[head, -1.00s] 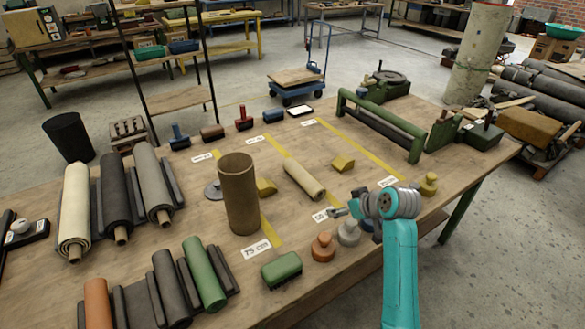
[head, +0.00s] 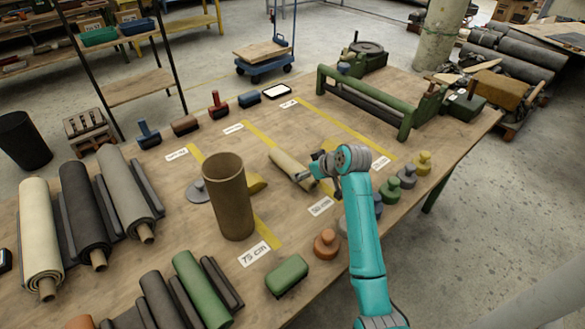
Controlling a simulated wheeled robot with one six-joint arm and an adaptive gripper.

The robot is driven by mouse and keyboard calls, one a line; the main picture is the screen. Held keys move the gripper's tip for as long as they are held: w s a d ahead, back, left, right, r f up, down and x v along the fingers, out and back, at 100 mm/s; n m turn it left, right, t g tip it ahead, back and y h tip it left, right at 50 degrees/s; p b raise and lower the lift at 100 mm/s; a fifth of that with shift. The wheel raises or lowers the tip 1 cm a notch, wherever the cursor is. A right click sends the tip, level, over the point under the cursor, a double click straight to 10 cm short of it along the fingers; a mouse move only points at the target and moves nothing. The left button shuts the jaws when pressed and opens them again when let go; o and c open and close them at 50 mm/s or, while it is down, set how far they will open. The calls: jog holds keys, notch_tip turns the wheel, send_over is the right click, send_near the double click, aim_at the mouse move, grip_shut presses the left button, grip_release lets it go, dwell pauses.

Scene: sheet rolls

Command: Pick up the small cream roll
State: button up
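The small cream roll (head: 287,165) lies on the wooden table between yellow tape lines, slanting down to the right. My gripper (head: 309,170) is at its lower right end, with its fingers over or right beside that end. The fingers are small and partly hidden by the wrist, so I cannot tell whether they touch the roll or how far they are open. The roll looks to be resting on the table.
A tall brown tube (head: 229,198) stands left of the roll. A yellow wedge (head: 256,183) sits between them. A green block (head: 287,274) and an orange weight (head: 327,243) are near the front. A green frame (head: 368,100) stands behind. Large rolls, including a cream one (head: 40,235), lie at left.

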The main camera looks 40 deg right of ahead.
aim_at(293, 168)
jog(key=shift+x, duration=2.7)
jog(key=shift+s+f, duration=0.15)
grip_shut()
